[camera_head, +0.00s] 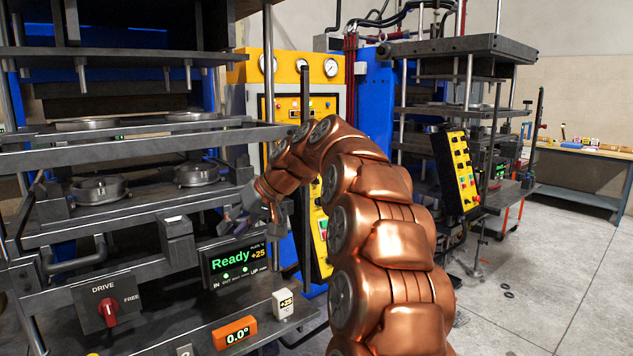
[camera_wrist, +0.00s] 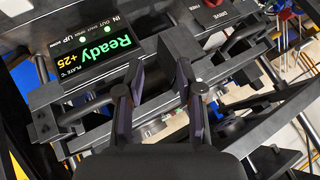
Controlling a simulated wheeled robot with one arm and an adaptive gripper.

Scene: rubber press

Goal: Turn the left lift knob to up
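I cannot identify a knob labelled lift in either view. A yellow control panel (camera_head: 321,243) with buttons stands behind my arm, which hides much of it. A red knob (camera_head: 109,310) on the left press front is marked DRIVE and FREE; it also shows upside down at the top of the wrist view (camera_wrist: 212,2). My gripper (camera_head: 240,218) is in front of the left press, near the display box. In the wrist view, the two dark fingers of my gripper (camera_wrist: 160,78) stand apart with nothing between them.
A display (camera_head: 237,262) reads Ready and +25. An orange readout (camera_head: 235,333) shows 0.0°. Metal press plates (camera_head: 130,155) and bars are close to my gripper. A second press has a yellow button panel (camera_head: 457,170). The floor (camera_head: 545,270) at right is mostly clear.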

